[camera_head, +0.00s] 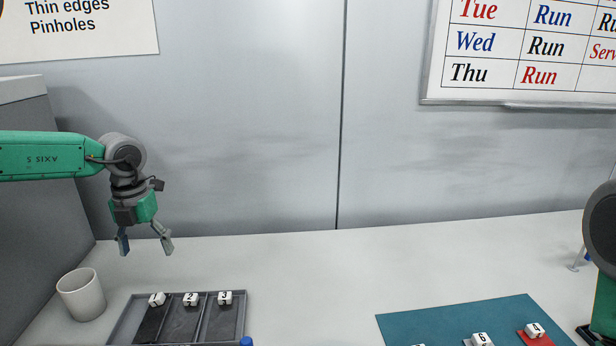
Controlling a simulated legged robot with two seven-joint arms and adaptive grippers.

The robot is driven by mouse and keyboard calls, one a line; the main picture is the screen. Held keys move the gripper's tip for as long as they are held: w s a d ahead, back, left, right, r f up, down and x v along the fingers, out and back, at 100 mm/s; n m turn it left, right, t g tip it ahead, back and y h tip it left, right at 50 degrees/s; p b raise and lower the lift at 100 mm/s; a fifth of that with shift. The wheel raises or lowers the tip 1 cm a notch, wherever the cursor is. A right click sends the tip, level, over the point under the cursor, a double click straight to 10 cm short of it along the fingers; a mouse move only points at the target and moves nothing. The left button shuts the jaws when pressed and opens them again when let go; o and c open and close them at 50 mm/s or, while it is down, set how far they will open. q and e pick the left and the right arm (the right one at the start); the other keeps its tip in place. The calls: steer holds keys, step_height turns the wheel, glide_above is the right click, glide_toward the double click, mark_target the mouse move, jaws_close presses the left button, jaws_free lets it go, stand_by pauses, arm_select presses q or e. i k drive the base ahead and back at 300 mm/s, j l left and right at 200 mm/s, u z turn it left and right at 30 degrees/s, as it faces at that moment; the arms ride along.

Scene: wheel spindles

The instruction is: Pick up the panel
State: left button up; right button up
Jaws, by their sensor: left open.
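My left gripper (144,244) hangs above the table near the back wall, fingers pointing down and spread apart, with nothing between them. Below it and to its right is a grey tray (243,324) with compartments labelled 1, 2 and 3. Dark flat pieces (183,324) show in it; I cannot tell whether one is the panel. A teal mat (450,320) lies front right, with numbered white blocks and a red piece (537,339) on it. Part of my right arm shows at the right edge; its gripper is not visible.
A white cup (81,294) stands left of the tray. A grey box-like block (40,210) rises at the far left. The table between tray and mat is clear; a wall closes the back.

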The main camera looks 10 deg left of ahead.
mark_target(149, 329)
steer(key=k, duration=1.5)
